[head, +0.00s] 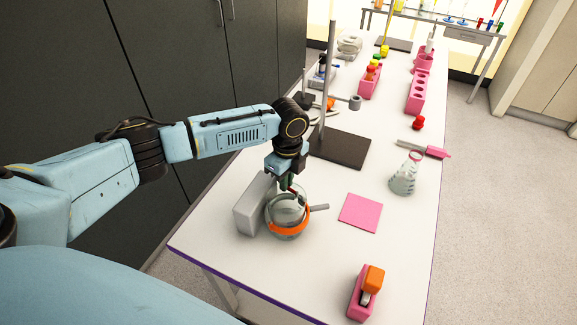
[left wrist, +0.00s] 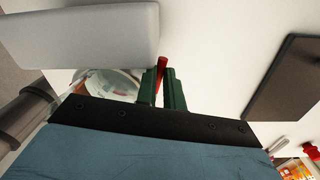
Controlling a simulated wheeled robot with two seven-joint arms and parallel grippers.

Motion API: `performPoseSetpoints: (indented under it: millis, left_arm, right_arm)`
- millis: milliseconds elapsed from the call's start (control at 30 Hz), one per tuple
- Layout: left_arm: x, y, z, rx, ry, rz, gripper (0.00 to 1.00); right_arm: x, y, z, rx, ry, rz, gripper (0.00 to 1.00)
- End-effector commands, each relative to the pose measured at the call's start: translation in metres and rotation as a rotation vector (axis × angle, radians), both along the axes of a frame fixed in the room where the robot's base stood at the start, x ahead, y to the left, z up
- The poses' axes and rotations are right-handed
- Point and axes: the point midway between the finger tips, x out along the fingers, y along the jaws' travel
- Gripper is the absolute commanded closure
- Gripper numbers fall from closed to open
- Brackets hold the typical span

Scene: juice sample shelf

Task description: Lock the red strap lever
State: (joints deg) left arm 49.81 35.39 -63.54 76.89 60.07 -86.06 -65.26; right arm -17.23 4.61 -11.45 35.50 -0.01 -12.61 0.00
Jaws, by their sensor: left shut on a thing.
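The red strap lever (left wrist: 162,63) shows in the left wrist view as a short red bar between the two green fingers of my left gripper (left wrist: 160,80). In the head view my left gripper (head: 290,184) points down at the top of a round clear glass vessel (head: 287,212). It is shut on the red lever, and the fingers hide most of it. The vessel has an orange band (head: 288,230) around its lower part and also shows behind the fingers in the left wrist view (left wrist: 112,82). I cannot tell the lever's angle in the head view. My right gripper is not in view.
A grey block (head: 250,212) stands close to the vessel's left. A dark stand base (head: 342,148) with a pole is behind. A pink square (head: 360,212), a flask (head: 403,178) and a pink holder (head: 362,300) are to the right.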

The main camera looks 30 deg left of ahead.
Motion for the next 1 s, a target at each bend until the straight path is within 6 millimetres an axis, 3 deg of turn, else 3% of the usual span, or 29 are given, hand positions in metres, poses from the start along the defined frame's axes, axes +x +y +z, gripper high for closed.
performPoseSetpoints:
  millis: [33, 300, 867, 900, 1000]
  left_arm:
    - [-0.001, 0.0, 0.004, -0.001, 0.001, 0.028, 1.0]
    - [-0.005, 0.001, 0.002, 0.0, 0.0, 0.131, 1.0]
    - [-0.005, 0.001, 0.0, 0.0, -0.002, 0.158, 1.0]
    - [-0.005, 0.001, 0.0, 0.001, -0.002, 0.158, 0.85]
    - [-0.005, 0.001, 0.0, 0.001, -0.001, 0.157, 0.72]
  right_arm:
    - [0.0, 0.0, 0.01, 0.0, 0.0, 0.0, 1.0]
    - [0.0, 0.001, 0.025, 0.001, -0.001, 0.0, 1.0]
    - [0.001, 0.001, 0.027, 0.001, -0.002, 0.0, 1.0]
    - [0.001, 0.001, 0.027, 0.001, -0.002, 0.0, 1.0]
    - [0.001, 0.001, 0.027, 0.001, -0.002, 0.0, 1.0]
